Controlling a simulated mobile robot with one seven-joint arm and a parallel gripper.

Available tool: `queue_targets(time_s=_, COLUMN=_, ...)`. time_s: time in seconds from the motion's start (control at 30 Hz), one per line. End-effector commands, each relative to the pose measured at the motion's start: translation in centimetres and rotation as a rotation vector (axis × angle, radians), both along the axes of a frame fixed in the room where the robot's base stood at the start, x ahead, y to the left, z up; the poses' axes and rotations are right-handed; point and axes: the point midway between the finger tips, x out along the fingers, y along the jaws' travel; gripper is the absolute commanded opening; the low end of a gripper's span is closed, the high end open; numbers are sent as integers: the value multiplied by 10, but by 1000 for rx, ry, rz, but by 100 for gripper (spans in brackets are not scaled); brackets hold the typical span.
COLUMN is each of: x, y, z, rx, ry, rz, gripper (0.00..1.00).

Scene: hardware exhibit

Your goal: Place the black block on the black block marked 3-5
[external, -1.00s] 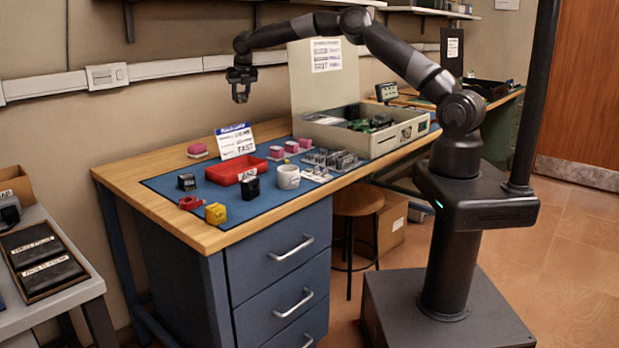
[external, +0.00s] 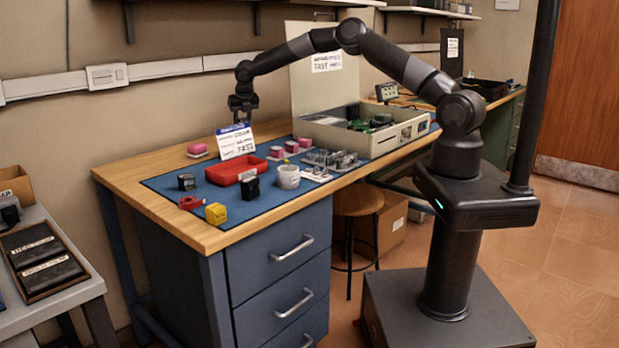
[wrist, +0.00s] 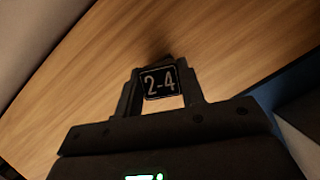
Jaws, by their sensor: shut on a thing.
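My gripper (external: 243,110) is shut on a black block marked 2-4 (wrist: 160,82), which shows between the two fingers in the wrist view. In the external view my gripper is in the air at the back of the table, close to the top of the white card; the held block cannot be made out there. Two black blocks stand on the blue mat: one at the left (external: 187,181) and one in front of the red tray (external: 250,188). Their markings are too small to read, so I cannot tell which is 3-5.
The white card (external: 236,142) stands behind the red tray (external: 228,172). A white mug (external: 288,177), a yellow block (external: 216,213) and a red item (external: 191,202) are near the black blocks. Bare wood (wrist: 85,70) lies under my gripper in the wrist view.

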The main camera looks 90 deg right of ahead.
Motion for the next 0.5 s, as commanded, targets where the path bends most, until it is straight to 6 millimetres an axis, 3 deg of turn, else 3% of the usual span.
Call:
queue_targets(time_s=0.1, x=0, y=0, z=-3, rx=0, ry=1, rz=0, gripper=14)
queue_targets(time_s=0.13, x=0, y=0, z=-3, rx=0, ry=1, rz=0, gripper=37)
queue_targets(time_s=0.37, x=0, y=0, z=-3, rx=0, ry=0, rz=0, gripper=56)
queue_targets(time_s=0.5, x=0, y=0, z=-3, rx=0, ry=0, rz=0, gripper=58)
